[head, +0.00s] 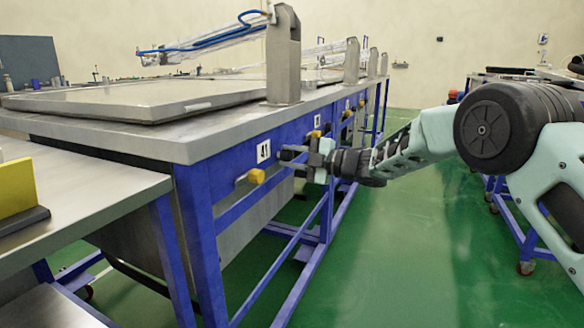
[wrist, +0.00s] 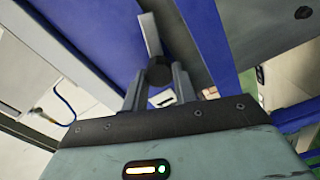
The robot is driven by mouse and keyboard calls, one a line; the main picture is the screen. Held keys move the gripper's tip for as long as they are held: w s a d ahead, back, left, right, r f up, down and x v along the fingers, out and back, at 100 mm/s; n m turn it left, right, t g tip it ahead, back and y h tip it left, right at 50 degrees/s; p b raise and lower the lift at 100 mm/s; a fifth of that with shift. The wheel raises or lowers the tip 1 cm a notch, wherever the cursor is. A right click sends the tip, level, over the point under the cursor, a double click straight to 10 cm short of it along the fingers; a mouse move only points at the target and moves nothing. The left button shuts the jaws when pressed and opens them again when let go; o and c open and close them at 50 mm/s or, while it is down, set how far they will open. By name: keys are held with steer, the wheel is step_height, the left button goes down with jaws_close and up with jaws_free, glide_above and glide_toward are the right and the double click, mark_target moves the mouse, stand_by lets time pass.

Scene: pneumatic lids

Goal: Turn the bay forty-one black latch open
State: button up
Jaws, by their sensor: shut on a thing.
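A pale metal strip (wrist: 150,35) extends from the latch, away from my palm.
A yellow knob (head: 257,176) sticks out below the label. A steel lid (head: 150,98) lies flat on the tabletop, with a grey post (head: 284,60) beside it. A blue lower rail (head: 265,262) runs under the bay. The green floor (head: 405,240) in the aisle is clear.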

steer(key=n+b, duration=0.3)
steer(key=shift+d+f, duration=0.1)
steer(key=shift+f, duration=0.25)
steer(key=shift+n, duration=0.5)
steer(key=shift+r+b, duration=0.1)
steer(key=shift+b, duration=0.2)
steer(key=o, duration=1)
steer(key=shift+r, duration=0.1)
steer(key=shift+c, duration=0.2)
steer(key=shift+d, duration=0.1)
steer(key=p+v, duration=0.2)
steer(key=v, duration=1.5)
steer(key=shift+d, duration=0.1)
